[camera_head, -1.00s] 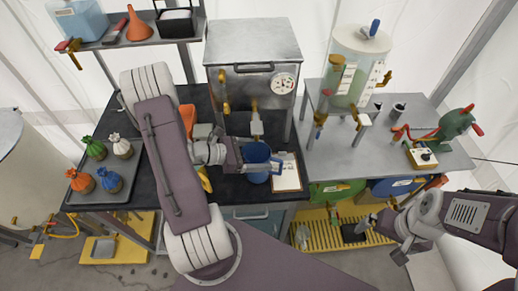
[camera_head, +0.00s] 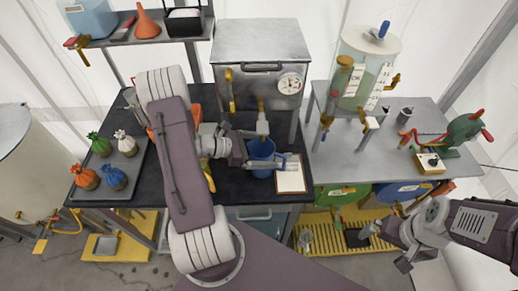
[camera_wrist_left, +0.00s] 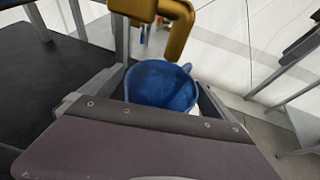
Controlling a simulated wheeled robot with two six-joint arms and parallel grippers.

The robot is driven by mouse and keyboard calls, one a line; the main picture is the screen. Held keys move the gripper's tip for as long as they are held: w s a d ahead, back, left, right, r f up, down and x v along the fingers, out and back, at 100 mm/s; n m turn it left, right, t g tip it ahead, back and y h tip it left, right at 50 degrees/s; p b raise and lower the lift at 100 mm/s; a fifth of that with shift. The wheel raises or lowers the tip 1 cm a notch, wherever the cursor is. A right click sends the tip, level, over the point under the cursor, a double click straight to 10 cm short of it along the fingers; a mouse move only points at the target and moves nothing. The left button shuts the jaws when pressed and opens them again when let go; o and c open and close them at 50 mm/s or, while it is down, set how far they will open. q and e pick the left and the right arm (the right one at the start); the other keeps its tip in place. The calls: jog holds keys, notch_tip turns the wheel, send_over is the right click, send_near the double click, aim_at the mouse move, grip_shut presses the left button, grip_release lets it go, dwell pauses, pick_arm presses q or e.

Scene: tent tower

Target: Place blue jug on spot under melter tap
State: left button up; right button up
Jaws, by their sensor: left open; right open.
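The blue jug (camera_head: 262,152) stands upright on the black table below the melter's tap (camera_head: 262,124). The melter (camera_head: 262,62) is the grey metal box with a round dial. In the left wrist view the open top of the jug (camera_wrist_left: 160,86) shows between my fingers, with the yellow tap (camera_wrist_left: 178,30) over its far rim. My left gripper (camera_head: 262,163) is open, with its fingers either side of the jug. The jug's base and the spot under it are hidden. My right gripper (camera_head: 382,238) is open and empty, low at the right.
A clipboard (camera_head: 291,174) lies close to the right of the jug. A tray (camera_head: 128,186) with several tied bags is at the left. A clear tank (camera_head: 366,68) stands on the right-hand table. The yellow grate (camera_head: 325,240) is below.

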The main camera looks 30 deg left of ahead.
pick_arm(q)
jog(key=b+v, duration=0.1)
jog(key=v, duration=1.1)
jog(key=shift+r, duration=0.1)
